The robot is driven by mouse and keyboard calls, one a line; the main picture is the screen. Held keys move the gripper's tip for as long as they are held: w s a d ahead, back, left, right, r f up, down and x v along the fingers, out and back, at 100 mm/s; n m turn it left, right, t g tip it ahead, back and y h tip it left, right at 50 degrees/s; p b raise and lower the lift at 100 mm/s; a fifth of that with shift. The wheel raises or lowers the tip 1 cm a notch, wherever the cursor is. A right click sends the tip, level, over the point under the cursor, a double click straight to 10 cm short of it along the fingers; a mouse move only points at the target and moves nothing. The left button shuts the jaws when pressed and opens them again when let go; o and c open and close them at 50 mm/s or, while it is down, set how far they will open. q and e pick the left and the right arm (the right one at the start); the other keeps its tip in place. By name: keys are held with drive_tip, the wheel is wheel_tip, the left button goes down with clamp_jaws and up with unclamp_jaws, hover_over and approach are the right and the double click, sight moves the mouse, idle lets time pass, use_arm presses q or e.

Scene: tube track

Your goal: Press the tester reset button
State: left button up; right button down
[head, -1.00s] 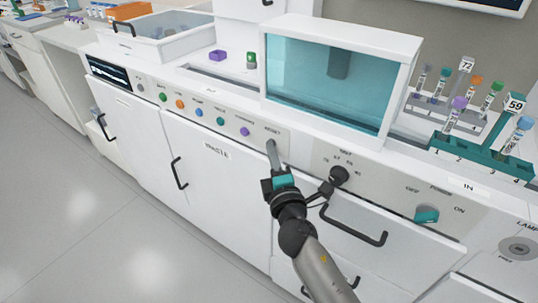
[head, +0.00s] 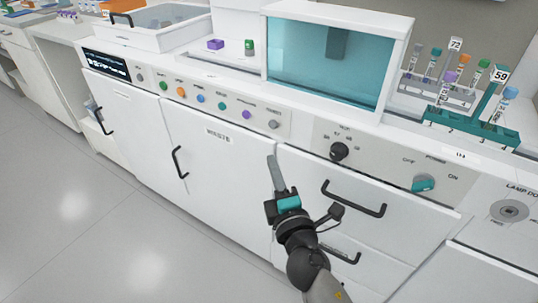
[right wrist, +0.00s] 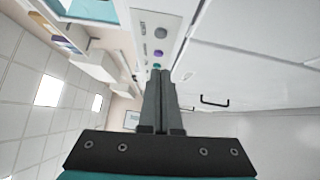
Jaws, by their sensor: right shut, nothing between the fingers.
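The reset button (head: 273,124) is a round grey button at the right end of a row of coloured buttons on the tester's front panel. It also shows in the right wrist view (right wrist: 161,32), beside its label. My right gripper (head: 271,160) is shut and empty. Its fingertips are below the button in the head view and apart from it, in front of the cabinet doors. In the right wrist view the shut fingers (right wrist: 158,76) point along the panel, with the button beyond their tips. My left gripper is not in view.
Left of the reset button are a purple button (head: 246,114), a green button (head: 222,106) and others. A black knob (head: 339,151) and a teal power switch (head: 422,183) are to the right. A drawer handle (head: 353,200) sticks out near my right gripper.

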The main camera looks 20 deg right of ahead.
drive_tip(key=shift+s+a, duration=0.2)
drive_tip(key=shift+s, duration=0.95)
drive_tip(key=shift+f, duration=0.1)
